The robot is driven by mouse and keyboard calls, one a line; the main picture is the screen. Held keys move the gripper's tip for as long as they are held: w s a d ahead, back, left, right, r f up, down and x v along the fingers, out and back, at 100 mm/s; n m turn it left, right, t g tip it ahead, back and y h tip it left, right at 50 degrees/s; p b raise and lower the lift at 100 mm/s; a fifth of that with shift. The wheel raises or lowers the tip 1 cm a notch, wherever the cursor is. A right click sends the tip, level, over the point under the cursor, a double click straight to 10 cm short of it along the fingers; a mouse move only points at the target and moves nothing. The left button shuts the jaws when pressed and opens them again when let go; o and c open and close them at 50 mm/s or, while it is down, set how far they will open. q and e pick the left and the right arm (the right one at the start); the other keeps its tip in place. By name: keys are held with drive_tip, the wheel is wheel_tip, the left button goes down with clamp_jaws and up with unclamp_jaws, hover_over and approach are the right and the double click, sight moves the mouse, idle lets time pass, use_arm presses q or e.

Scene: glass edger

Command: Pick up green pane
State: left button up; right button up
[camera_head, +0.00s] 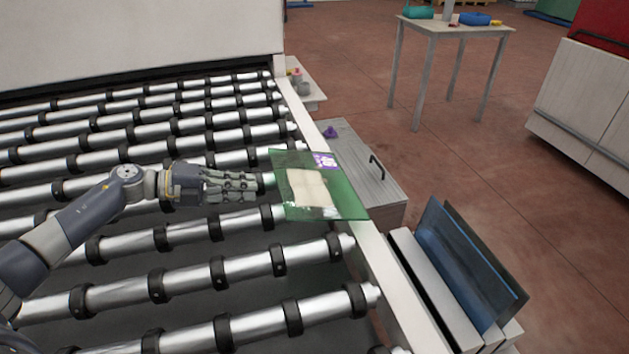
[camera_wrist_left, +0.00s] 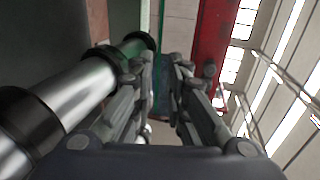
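The green pane (camera_head: 347,196) is a see-through green sheet at the right ends of the rollers, over the conveyor's white side rail. A cream patch (camera_head: 310,188) and a purple-and-white label (camera_head: 325,161) show on it. My left gripper (camera_head: 259,187) reaches in from the left, its fingertips close to the pane's left edge. I cannot tell whether they touch it. In the left wrist view the fingertips (camera_wrist_left: 161,66) stand apart with a gap between them. A narrow green strip, seemingly the pane edge-on (camera_wrist_left: 143,22), shows just beyond the left finger. My right gripper is out of view.
Metal rollers with black rings (camera_head: 250,264) lie under and around my left arm. A grey cabinet (camera_head: 372,180) stands beyond the rail. A rack with dark blue panes (camera_head: 462,265) stands at the lower right. A table (camera_head: 455,32) stands farther back on open floor.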

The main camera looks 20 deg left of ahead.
use_arm(q)
drive_tip(key=p+x, duration=0.1)
drive_tip(key=x, duration=0.2)
drive_tip(key=shift+r, duration=0.15)
drive_tip(key=x, duration=0.1)
drive_tip(key=p+x, duration=0.1)
drive_tip(key=x, duration=0.2)
drive_tip(key=shift+w+f, duration=0.1)
drive_tip(key=shift+f, duration=0.2)
drive_tip(key=shift+a, duration=0.1)
clamp_jaws()
drive_tip(key=shift+r, duration=0.25)
